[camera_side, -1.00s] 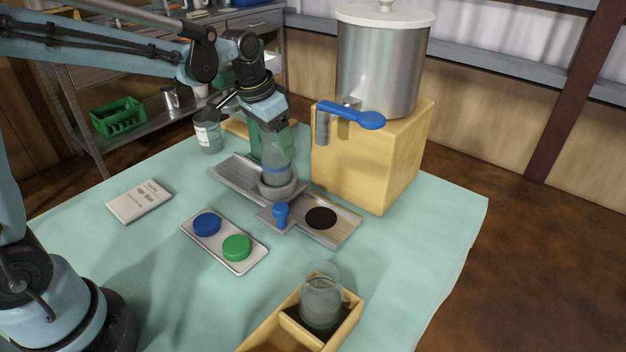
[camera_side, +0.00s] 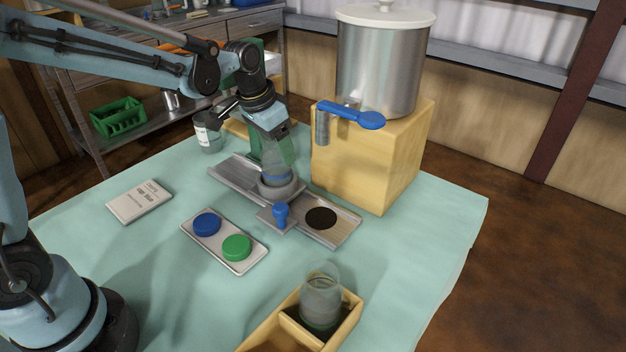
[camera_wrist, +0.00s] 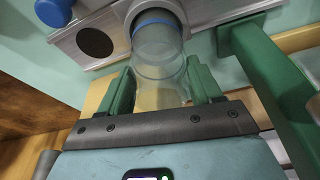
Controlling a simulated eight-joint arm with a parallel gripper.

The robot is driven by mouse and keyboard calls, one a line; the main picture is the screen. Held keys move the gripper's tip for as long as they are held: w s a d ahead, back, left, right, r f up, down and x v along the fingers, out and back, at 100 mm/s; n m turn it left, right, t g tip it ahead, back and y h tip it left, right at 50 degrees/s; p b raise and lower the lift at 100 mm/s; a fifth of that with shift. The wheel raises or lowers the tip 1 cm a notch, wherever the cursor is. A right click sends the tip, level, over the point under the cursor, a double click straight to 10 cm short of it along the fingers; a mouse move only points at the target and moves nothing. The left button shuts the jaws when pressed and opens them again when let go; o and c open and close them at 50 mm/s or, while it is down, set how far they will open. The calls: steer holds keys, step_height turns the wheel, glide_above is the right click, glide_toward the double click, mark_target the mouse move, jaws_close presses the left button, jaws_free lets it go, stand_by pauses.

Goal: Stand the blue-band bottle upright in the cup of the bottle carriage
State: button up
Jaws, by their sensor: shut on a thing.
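The clear blue-band bottle (camera_side: 277,163) stands upright, with its base down in the grey cup (camera_side: 292,191) of the bottle carriage. Its blue band sits about at the cup's rim; whether the base touches the cup floor is hidden. My gripper (camera_side: 273,146) is shut on the upper part of the bottle. In the wrist view, my green fingers (camera_wrist: 162,88) are on both sides of the bottle (camera_wrist: 160,62), and the cup (camera_wrist: 122,10) rings its lower end. The carriage rides on a grey metal rail (camera_side: 238,178) and has a blue knob (camera_side: 280,213) in front.
A steel urn (camera_side: 378,65) with a blue-handled tap stands on a wooden block (camera_side: 365,160) to the right. A tray with blue and green caps (camera_side: 237,247) lies in front. Another bottle (camera_side: 320,300) stands in a wooden box (camera_side: 352,318). A green post (camera_wrist: 262,70) is close beside my gripper.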

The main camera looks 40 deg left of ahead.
steer(key=shift+f, duration=0.15)
steer(key=o, duration=1.2)
steer(key=shift+o, duration=0.2)
steer(key=w+d+v, duration=0.1)
steer(key=v, duration=1.6)
steer(key=shift+w+a+r, duration=0.25)
steer(key=shift+a+r, duration=0.1)
steer(key=shift+r, duration=0.3)
steer(key=s+d+f+n+t, duration=0.1)
steer(key=s+f+t, duration=0.3)
steer(key=s+f, duration=0.8)
steer(key=shift+s+d+f+n+y, duration=0.25)
steer(key=shift+f+n, duration=0.35)
steer(key=shift+f, duration=0.3)
